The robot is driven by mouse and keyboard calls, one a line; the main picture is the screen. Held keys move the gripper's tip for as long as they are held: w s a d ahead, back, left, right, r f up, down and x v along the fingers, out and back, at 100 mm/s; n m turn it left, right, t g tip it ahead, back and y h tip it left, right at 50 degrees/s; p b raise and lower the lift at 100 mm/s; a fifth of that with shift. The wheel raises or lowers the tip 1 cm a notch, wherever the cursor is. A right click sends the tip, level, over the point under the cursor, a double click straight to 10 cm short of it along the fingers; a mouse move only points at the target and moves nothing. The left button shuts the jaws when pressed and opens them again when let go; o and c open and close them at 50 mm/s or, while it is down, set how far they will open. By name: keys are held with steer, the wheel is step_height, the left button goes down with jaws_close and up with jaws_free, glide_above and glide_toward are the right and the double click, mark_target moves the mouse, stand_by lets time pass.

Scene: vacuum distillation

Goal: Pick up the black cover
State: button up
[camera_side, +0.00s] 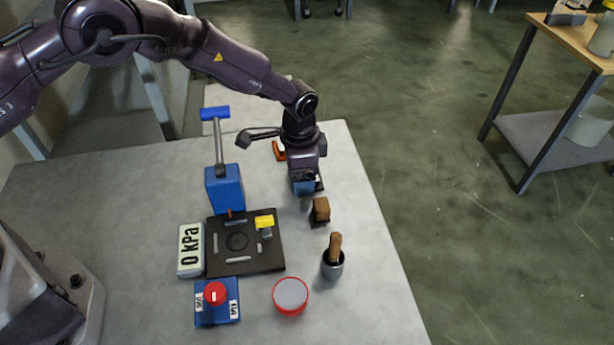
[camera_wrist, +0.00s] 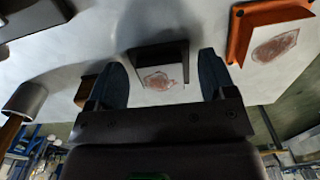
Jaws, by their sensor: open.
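My gripper (camera_side: 305,185) points down over the table's right part in the side view. In the wrist view its two dark fingers (camera_wrist: 163,60) stand wide apart, with nothing clamped. A small black piece (camera_wrist: 158,54), which looks like the black cover, shows between the fingers. A pale face with a reddish-brown patch shows just below it in the picture. No finger clearly touches it. In the side view only a dark edge (camera_side: 319,185) shows beside the gripper, and the rest is hidden.
An orange holder (camera_side: 279,150) stands behind the gripper. A brown block (camera_side: 320,208) is just in front, then a grey cup (camera_side: 332,268) with a wooden handle. A blue pump (camera_side: 224,188) and a black plate (camera_side: 222,262) lie left. A red-rimmed tub (camera_side: 290,296) is nearer the camera.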

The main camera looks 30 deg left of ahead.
steer(key=shift+f, duration=0.15)
steer(key=c, duration=1.2)
steer(key=shift+o, duration=0.2)
